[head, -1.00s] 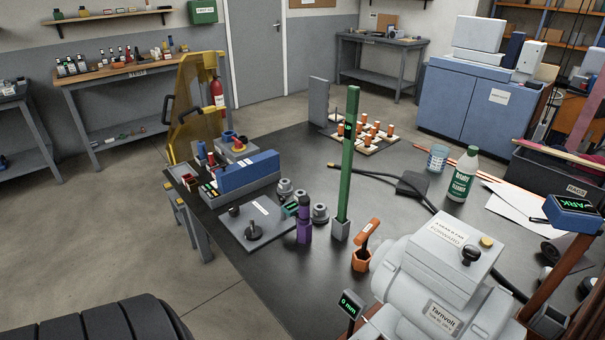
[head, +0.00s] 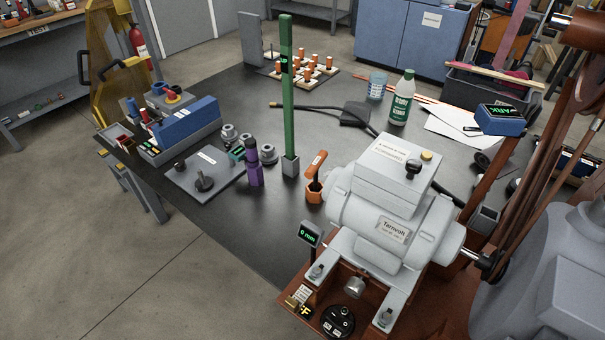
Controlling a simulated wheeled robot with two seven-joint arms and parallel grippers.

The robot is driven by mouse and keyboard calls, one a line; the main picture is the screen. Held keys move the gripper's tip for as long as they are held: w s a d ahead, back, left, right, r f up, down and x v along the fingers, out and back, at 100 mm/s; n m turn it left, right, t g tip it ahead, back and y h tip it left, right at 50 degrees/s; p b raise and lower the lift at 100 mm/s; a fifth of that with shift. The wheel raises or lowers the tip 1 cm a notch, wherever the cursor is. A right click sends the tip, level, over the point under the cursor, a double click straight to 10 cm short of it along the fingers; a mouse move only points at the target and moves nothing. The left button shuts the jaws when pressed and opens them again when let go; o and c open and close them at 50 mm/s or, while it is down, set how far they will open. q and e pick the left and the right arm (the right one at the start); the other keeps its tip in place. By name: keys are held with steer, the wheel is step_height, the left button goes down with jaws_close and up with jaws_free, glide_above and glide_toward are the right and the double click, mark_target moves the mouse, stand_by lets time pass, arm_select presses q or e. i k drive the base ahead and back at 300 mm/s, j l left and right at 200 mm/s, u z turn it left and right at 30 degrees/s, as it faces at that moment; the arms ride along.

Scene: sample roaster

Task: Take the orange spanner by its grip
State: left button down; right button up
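The orange spanner (head: 317,164) stands tilted on the dark bench, its upper end leaning to the right. Its lower end is in or behind an orange cup-like holder (head: 314,192); I cannot tell its full shape from here. It is just left of the grey Tarnvolt machine (head: 392,229) and right of the green post's grey foot. Neither of my grippers is in view.
A green post (head: 287,90) rises left of the spanner, with a purple bottle-like object (head: 254,165) beside it. A small display (head: 309,235) stands in front. A green-labelled bottle (head: 402,98) and a cup (head: 377,86) stand farther back. The bench's front left is clear.

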mark_target(312, 171)
steer(key=i+j+z, duration=0.2)
steer(key=j, duration=0.4)
steer(key=i+j+z, duration=0.15)
steer(key=j, duration=0.5)
steer(key=i+j+z, duration=0.2)
steer(key=j, duration=0.45)
steer(key=i+j+z, duration=0.2)
steer(key=j, duration=0.5)
steer(key=j+z, duration=0.15)
steer(key=j, duration=0.55)
